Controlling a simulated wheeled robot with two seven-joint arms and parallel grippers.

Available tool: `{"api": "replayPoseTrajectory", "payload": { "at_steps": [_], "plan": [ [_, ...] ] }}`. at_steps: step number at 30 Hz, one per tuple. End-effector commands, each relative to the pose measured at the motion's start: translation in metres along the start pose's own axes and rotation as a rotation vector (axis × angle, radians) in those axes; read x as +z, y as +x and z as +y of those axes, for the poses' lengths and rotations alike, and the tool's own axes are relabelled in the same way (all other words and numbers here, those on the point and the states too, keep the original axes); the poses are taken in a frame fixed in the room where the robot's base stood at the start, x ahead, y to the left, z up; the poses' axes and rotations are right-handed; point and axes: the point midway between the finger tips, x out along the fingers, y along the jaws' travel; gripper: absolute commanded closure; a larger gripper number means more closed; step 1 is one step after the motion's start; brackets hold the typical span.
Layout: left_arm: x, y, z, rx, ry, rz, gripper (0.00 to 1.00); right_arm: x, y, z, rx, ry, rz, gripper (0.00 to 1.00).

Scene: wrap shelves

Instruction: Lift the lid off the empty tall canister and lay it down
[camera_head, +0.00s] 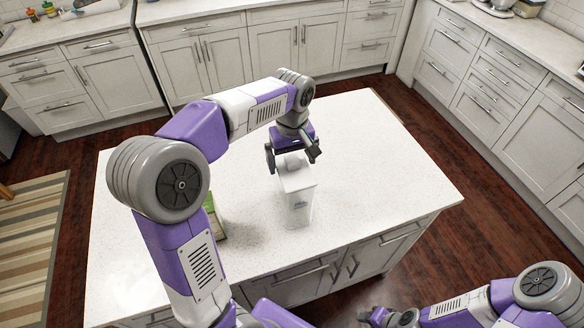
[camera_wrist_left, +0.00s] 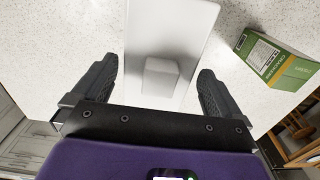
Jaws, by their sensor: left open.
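My left gripper (camera_head: 292,156) is over the lid from above. Its open fingers are on either side of the knob, with gaps on both sides in the left wrist view (camera_wrist_left: 159,72).
A green box (camera_wrist_left: 276,60) is on the island near the canister, partly hidden behind my left arm in the head view (camera_head: 218,219). The island top (camera_head: 390,175) is clear to the right of the canister and behind it. Cabinets surround the island across the floor.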

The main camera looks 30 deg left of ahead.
Motion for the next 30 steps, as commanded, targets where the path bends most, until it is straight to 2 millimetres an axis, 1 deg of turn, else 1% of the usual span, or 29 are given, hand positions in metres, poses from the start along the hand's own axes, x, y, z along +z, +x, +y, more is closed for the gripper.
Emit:
{"api": "replayPoseTrajectory", "payload": {
  "at_steps": [5, 12, 14, 20, 23, 26, 30],
  "plan": [
    [0.000, 0.000, 0.000, 0.000, 0.000, 0.000, 0.00, 0.000, 0.000, 0.000, 0.000, 0.000, 0.000, 0.57],
    [0.000, -0.001, 0.000, 0.000, -0.001, 0.000, 0.37, 0.000, 0.000, 0.000, 0.000, 0.000, 0.000, 0.57],
    [0.000, -0.001, 0.000, 0.001, 0.000, 0.000, 0.45, 0.000, 0.000, 0.000, 0.000, 0.000, 0.000, 0.57],
    [0.000, -0.001, 0.000, 0.001, 0.000, 0.001, 0.46, 0.000, 0.000, 0.000, 0.000, 0.000, 0.000, 0.57],
    [-0.001, -0.008, 0.001, 0.003, -0.001, 0.002, 0.46, 0.000, -0.002, -0.001, 0.000, 0.000, 0.000, 0.57],
    [-0.001, -0.023, 0.001, 0.004, -0.001, 0.004, 0.46, 0.000, -0.006, -0.002, 0.000, 0.000, 0.000, 0.57],
    [0.000, -0.053, 0.001, 0.005, -0.001, 0.004, 0.46, 0.001, -0.012, -0.005, 0.000, 0.000, 0.000, 0.57]
  ]
}}
